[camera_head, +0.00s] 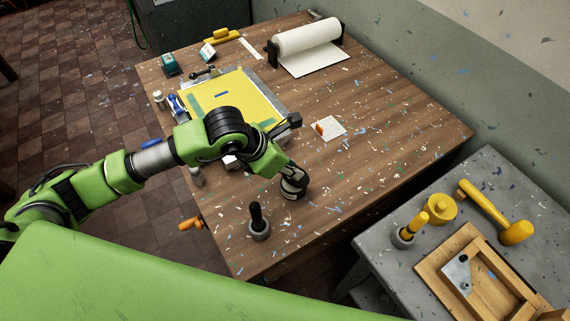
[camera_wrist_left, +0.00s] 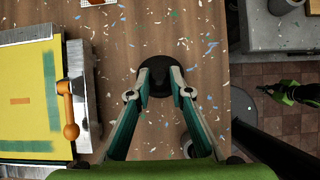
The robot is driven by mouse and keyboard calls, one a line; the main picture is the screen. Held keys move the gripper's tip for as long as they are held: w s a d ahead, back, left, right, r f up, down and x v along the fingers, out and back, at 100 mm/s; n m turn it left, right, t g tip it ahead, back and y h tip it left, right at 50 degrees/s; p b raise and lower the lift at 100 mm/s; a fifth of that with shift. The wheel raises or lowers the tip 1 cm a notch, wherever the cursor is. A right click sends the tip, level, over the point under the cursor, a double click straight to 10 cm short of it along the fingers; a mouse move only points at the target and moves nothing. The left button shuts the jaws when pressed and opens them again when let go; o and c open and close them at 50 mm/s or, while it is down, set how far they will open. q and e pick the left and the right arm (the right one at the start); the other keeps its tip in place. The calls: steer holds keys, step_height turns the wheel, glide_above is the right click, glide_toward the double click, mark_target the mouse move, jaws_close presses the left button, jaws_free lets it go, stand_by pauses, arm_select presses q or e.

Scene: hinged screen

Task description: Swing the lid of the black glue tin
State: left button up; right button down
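The black glue tin (camera_head: 293,191) stands upright near the front right edge of the wooden table, partly hidden by my left gripper (camera_head: 290,171) in the head view. In the left wrist view, the tin's round black top (camera_wrist_left: 158,64) lies just beyond and between the fingertips of my left gripper (camera_wrist_left: 160,85). The fingers are apart with nothing held between them. I cannot tell whether they touch the tin, nor how its lid stands. What looks like my right gripper (camera_wrist_left: 272,89) shows small at the right of the wrist view, over the floor; its fingers are unclear.
A grey pot with a black handle (camera_head: 258,222) stands nearer the table's front corner. A yellow sheet (camera_head: 237,98) on a metal-edged bed lies behind my left arm, with an orange-knobbed lever (camera_wrist_left: 68,108). A small white card (camera_head: 328,128) lies beyond the tin. The table's right side is clear.

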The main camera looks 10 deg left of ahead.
arm_select(q)
steer(key=shift+r, duration=0.1)
steer(key=shift+c, duration=1.1)
steer(key=shift+s+a+f+b, duration=0.2)
steer(key=shift+a+f+b, duration=0.05)
steer(key=shift+f+b, duration=0.25)
steer(key=shift+s+a+f+b, duration=0.3)
steer(key=shift+s+f+b, duration=0.05)
steer(key=shift+f+b, duration=0.1)
steer(key=shift+a, duration=0.1)
steer(key=shift+s+a+f+b, duration=0.2)
steer(key=shift+s+f+b, duration=0.05)
steer(key=shift+f+b, duration=0.25)
steer(key=shift+s+a+f+b, duration=0.15)
steer(key=shift+s+f+b, duration=0.05)
steer(key=shift+f+b, duration=0.25)
steer(key=o, duration=1)
steer(key=shift+r, duration=0.2)
steer(key=shift+r, duration=0.1)
